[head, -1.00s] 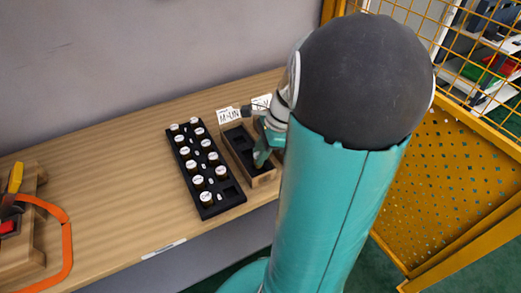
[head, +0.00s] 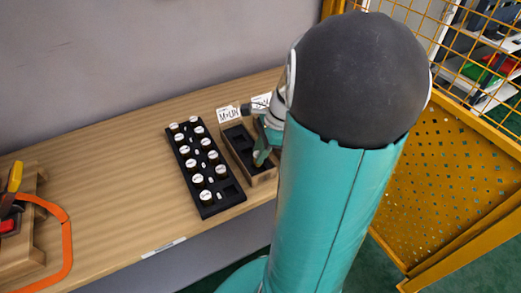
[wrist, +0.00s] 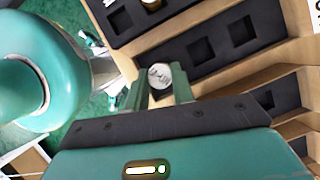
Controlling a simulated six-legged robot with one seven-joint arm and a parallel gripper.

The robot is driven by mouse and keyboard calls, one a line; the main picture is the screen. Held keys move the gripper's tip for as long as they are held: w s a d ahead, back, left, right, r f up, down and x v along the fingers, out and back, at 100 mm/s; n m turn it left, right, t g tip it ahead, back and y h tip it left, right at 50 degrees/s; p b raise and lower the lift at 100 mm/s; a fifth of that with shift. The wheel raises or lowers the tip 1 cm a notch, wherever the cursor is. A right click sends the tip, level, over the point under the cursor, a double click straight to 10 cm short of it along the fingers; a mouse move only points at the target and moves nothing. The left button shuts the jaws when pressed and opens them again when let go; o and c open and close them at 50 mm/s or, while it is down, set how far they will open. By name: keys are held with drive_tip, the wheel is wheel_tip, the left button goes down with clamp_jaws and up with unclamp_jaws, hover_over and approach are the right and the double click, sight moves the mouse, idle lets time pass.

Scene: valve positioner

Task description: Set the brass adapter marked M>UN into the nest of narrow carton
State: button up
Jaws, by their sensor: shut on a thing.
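My gripper (wrist: 158,92) is shut on a brass adapter with a round white top (wrist: 160,75), seen from above between the two fingers in the wrist view. The dark mark on its top is too small to read surely. The adapter is over or beside the near end of a carton with a black insert (wrist: 222,47); its height cannot be told. Two empty square nests show in that insert.
A black tray (head: 226,198) holding several white-topped adapters stands left of the carton. A second carton insert (wrist: 284,93) shows at the right in the wrist view. The bench between is clear. A yellow mesh fence (head: 440,190) stands right.

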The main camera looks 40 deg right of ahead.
drive_tip(key=shift+f, duration=1.45)
idle(1.1)
drive_tip(key=o, duration=1.1)
drive_tip(key=shift+r, duration=0.1)
drive_tip(key=v, duration=1.3)
drive_tip(key=shift+d+r, duration=0.2)
drive_tip(key=shift+r, duration=0.15)
drive_tip(key=shift+a, duration=0.1)
